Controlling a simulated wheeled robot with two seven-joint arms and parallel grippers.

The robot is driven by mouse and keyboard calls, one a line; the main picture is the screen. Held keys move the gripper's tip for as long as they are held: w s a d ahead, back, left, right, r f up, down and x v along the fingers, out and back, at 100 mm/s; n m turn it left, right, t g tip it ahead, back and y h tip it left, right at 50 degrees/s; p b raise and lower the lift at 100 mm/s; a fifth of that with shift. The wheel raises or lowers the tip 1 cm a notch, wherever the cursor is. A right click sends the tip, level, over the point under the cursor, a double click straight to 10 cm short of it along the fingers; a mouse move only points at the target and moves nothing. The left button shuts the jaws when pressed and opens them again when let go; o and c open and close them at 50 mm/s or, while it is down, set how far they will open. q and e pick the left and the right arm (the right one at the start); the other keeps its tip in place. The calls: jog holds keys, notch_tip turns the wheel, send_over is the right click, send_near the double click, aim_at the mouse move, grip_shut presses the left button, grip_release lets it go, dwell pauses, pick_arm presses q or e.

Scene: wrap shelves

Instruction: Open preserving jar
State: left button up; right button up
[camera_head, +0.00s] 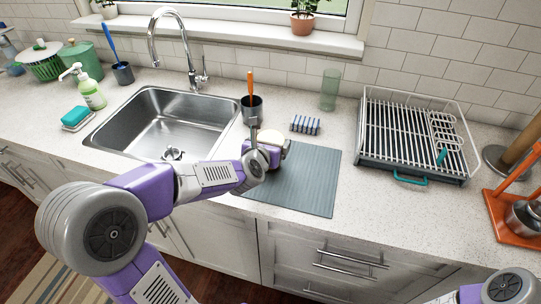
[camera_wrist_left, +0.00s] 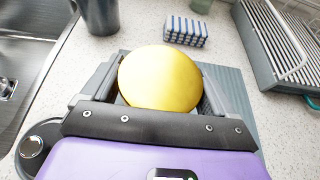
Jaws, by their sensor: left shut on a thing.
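The preserving jar shows as a round gold lid (camera_wrist_left: 160,78) seen from above in the left wrist view. In the head view the lid (camera_head: 270,137) looks pale, and the jar's body is mostly hidden by my gripper. My left gripper (camera_head: 268,153) is shut on the jar, with one finger on each side just below the lid. The jar is over the far left part of the grey mat (camera_head: 305,185); I cannot tell whether it touches it. Only part of my right arm shows at the bottom right of the head view; its gripper is out of view.
The sink (camera_head: 165,120) is to the left. A dark cup with an orange-handled brush (camera_head: 252,108), a striped sponge (camera_head: 306,125) and a green glass (camera_head: 330,90) stand behind. A dish rack (camera_head: 412,135) stands right. The mat's right part is clear.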

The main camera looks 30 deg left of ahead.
pick_arm(q)
notch_tip(320, 180, up, 10)
jog(key=p, duration=0.6)
